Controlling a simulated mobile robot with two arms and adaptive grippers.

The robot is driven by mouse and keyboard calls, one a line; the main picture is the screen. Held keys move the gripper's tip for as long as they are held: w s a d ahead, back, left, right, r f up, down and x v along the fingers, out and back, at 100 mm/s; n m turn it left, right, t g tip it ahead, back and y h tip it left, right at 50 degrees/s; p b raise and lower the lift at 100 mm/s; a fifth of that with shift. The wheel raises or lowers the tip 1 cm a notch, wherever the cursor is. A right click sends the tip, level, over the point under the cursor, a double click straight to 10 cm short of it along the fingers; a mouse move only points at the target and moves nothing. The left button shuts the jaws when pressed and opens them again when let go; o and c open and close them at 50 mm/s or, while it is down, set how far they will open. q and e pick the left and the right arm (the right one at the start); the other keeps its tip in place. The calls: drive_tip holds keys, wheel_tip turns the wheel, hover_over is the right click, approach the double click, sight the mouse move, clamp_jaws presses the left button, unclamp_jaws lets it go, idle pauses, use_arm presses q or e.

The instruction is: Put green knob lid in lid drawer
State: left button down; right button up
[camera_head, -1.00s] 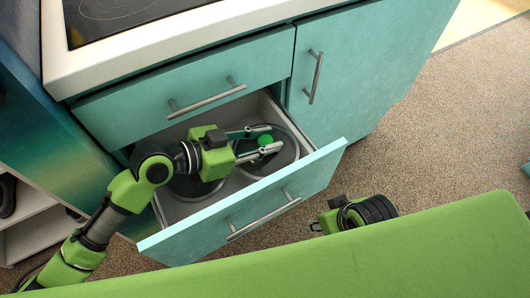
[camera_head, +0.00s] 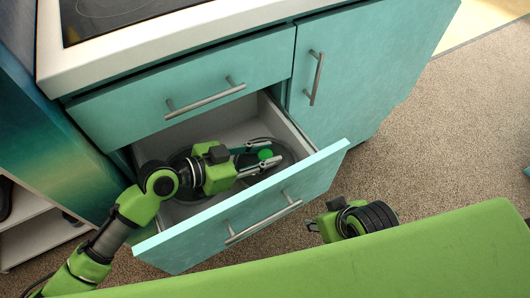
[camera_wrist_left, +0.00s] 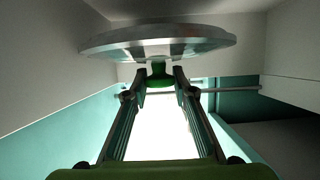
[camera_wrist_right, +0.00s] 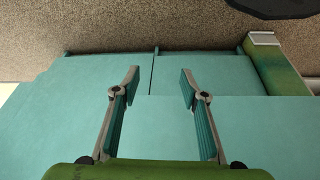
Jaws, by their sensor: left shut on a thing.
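The green knob lid (camera_head: 265,155) is a round glass lid with a metal rim and a green knob. It is inside the open lid drawer (camera_head: 200,243), low between its walls. My left gripper (camera_head: 263,157) is shut on the knob. In the left wrist view the lid (camera_wrist_left: 158,40) spans above the fingertips (camera_wrist_left: 160,77), with the knob between them. I cannot tell whether the lid touches the drawer bottom. My right gripper (camera_wrist_right: 160,78) is open and empty, apart from the drawer; in the head view it is partly hidden.
Another round, dark, rimmed thing (camera_head: 180,211) lies in the drawer under my left arm. A shut drawer (camera_head: 190,85) and the cooktop (camera_head: 110,15) are above. A cabinet door (camera_head: 355,70) is to the right. The floor (camera_head: 430,130) at right is clear.

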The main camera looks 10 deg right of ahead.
use_arm(q)
drive_tip(key=shift+f, duration=0.2)
use_arm(e)
drive_tip(key=shift+w+a+r+t, duration=0.2)
drive_tip(key=shift+w+t, duration=0.1)
drive_tip(key=shift+w, duration=0.4)
drive_tip(key=shift+w+a+r+t, duration=0.2)
drive_tip(key=shift+w+t, duration=0.1)
drive_tip(key=shift+w, duration=0.35)
drive_tip(key=shift+w, duration=0.1)
use_arm(q)
drive_tip(key=shift+b, duration=0.3)
use_arm(e)
drive_tip(key=shift+w+a, duration=0.15)
drive_tip(key=shift+w, duration=0.05)
use_arm(q)
drive_tip(key=shift+f, duration=0.1)
use_arm(e)
drive_tip(key=shift+w, duration=0.1)
use_arm(q)
drive_tip(key=c, duration=1.7)
unclamp_jaws()
use_arm(e)
drive_tip(key=shift+w+a+r+t, duration=0.1)
drive_tip(key=shift+t, duration=0.2)
drive_tip(key=shift+r, duration=0.1)
